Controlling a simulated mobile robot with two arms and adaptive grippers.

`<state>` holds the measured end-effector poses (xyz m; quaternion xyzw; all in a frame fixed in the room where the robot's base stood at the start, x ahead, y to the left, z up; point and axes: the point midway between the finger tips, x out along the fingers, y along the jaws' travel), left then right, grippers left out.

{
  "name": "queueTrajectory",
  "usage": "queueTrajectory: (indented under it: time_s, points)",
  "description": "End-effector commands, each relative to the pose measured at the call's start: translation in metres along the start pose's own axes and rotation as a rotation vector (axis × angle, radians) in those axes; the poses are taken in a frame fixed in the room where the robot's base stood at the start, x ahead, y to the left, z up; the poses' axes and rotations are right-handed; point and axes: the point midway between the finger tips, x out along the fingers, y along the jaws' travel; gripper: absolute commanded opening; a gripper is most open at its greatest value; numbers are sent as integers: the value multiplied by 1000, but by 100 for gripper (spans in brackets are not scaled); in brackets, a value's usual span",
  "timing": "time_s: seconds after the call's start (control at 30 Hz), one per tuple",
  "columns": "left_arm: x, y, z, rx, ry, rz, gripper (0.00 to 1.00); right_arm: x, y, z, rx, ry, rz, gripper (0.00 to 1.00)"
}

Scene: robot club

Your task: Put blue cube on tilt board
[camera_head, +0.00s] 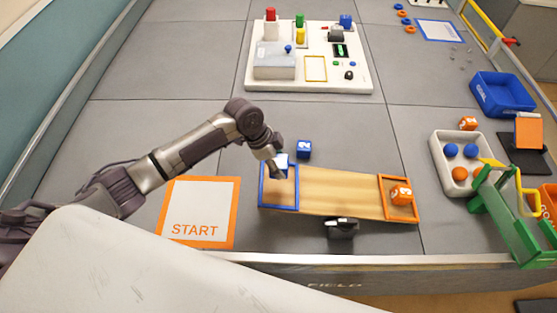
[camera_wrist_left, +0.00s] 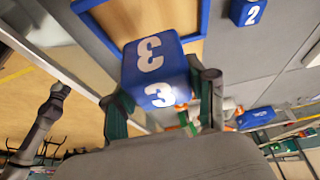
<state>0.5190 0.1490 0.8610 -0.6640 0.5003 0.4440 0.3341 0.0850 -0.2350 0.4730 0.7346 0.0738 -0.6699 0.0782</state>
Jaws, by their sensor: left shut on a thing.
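The wooden tilt board (camera_head: 340,192) lies near the field's front edge, with a blue frame (camera_head: 264,194) at its left end and an orange frame at its right. My left gripper (camera_head: 279,170) is over the blue-framed end. In the left wrist view it is shut on a blue cube (camera_wrist_left: 157,68) marked 3, one finger on each side. In the head view the gripper mostly hides that cube. In the wrist view the blue frame (camera_wrist_left: 203,20) shows behind the cube; I cannot tell whether they touch. My right gripper is not in view.
Another blue cube (camera_head: 304,149), marked 2, stands behind the board. An orange cube (camera_head: 401,194) sits in the orange frame. A START mat (camera_head: 199,212) lies left. A white tray (camera_head: 438,152) with balls and a green stand (camera_head: 500,210) are at right. The floor behind the board is mostly clear.

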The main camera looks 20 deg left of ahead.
Motion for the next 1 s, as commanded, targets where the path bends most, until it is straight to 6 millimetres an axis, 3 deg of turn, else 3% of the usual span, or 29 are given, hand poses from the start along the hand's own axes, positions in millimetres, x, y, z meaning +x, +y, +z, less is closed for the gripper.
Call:
queueTrajectory:
  time_s: [0.5,1.0]
  points:
    - [38,0,16,0,0,-1,22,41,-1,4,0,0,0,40]
    - [41,0,17,0,0,-1,22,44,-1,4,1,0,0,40]
